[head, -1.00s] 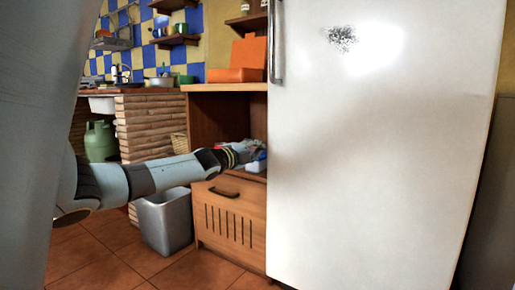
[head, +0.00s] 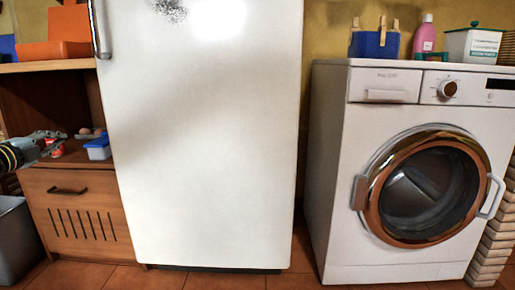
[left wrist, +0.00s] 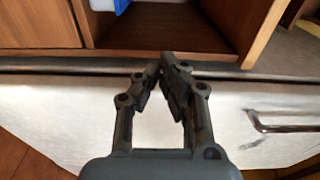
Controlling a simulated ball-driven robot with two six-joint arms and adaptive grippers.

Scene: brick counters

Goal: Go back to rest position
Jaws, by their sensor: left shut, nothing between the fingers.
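My left gripper (head: 60,139) is at the left edge of the head view, in front of the wooden cabinet's open shelf and left of the fridge. In the left wrist view its two fingers (left wrist: 162,68) come together at the tips, with nothing between them. Only the end of my left arm shows in the head view. My right gripper is in neither view.
The white fridge (head: 205,150) stands close to the right of the gripper. A blue and white container (head: 98,150) and small red items sit on the shelf of the wooden cabinet (head: 80,195). A grey bin (head: 14,240) and a washing machine (head: 335,190) flank them.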

